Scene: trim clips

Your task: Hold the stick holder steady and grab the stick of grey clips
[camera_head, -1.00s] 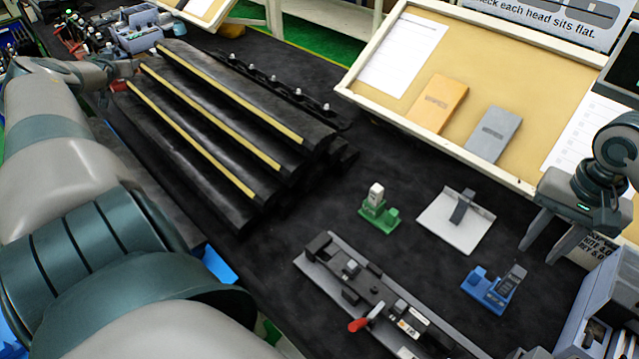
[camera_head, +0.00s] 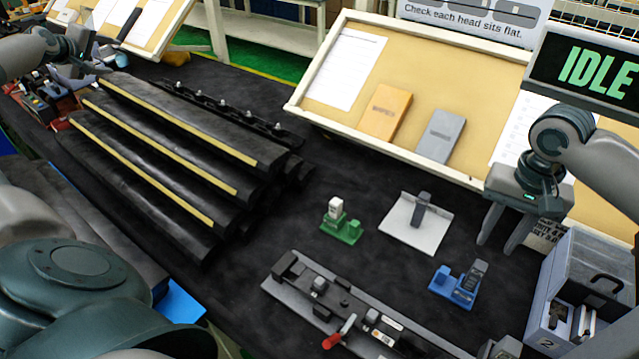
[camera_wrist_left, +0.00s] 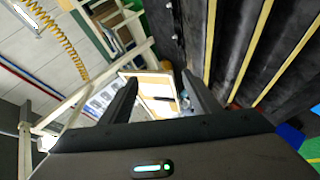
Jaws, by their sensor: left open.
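A small blue stand (camera_head: 453,288) holds an upright dark grey piece (camera_head: 475,278). A green stand (camera_head: 342,229) holds a white piece. A white plate (camera_head: 412,230) carries another grey upright piece (camera_head: 420,208). I cannot tell which of these, if any, is the stick holder or the stick of grey clips. My left gripper (camera_head: 92,68) is at the far left, above cluttered tools; its fingers stand apart and empty in the left wrist view (camera_wrist_left: 165,100). My right gripper (camera_head: 503,242) points down, open and empty, above and behind the blue stand.
Black stepped trims with yellow strips (camera_head: 165,137) fill the left middle. A grey fixture with a red handle (camera_head: 340,332) lies in front. A grey box marked 2 (camera_head: 545,315) stands right. A sloped board (camera_head: 330,112) lines the back. Black mat lies bare between.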

